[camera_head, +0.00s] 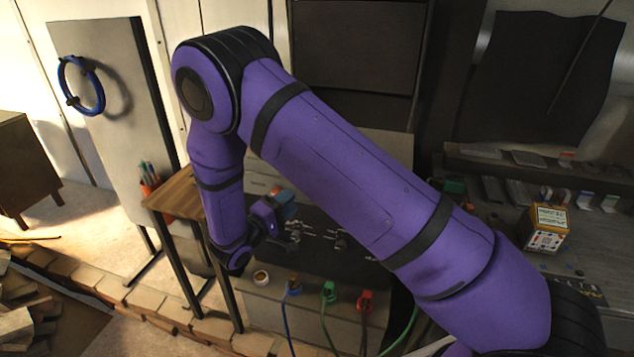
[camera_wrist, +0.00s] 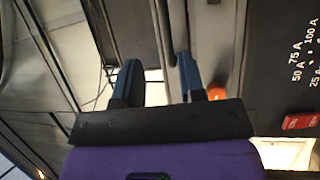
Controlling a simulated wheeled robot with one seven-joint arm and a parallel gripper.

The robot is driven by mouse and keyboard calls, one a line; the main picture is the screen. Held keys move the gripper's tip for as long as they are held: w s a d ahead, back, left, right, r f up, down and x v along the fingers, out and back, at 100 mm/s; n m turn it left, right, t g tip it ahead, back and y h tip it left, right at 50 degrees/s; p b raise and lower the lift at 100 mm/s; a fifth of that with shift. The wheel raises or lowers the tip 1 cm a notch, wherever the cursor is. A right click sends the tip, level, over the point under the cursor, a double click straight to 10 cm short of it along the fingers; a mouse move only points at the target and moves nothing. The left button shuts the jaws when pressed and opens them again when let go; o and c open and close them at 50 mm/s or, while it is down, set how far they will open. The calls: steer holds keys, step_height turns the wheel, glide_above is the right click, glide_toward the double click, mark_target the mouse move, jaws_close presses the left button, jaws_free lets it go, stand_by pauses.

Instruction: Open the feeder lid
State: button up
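I cannot tell for certain which part is the feeder lid. A low grey box (camera_head: 260,310) with several coloured plugs and cables on its front stands at the lower centre of the head view. A dark surface (camera_head: 345,268) lies above it. My gripper (camera_wrist: 158,68) shows two blue fingers, spread apart with nothing seen gripped between them. In the head view, its end, partly hidden by my own wrist, is above the left part of the dark surface. A dark panel (camera_wrist: 285,25) with white ampere markings is at the right of the wrist view.
A small wooden-topped table (camera_head: 178,192) stands left of my wrist. An orange-labelled box (camera_head: 546,228) sits on the right bench. A blue ring (camera_head: 82,86) hangs on a grey board at left. A red label (camera_wrist: 303,120) and an orange round part (camera_wrist: 216,93) are near my gripper.

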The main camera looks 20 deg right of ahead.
steer(key=shift+t, duration=0.4)
steer(key=x, duration=0.6)
steer(key=f+x, duration=0.1)
steer(key=x, duration=0.3)
steer(key=shift+w+d, duration=0.1)
steer(key=shift+w, duration=0.15)
steer(key=shift+c, duration=0.5)
jaws_close()
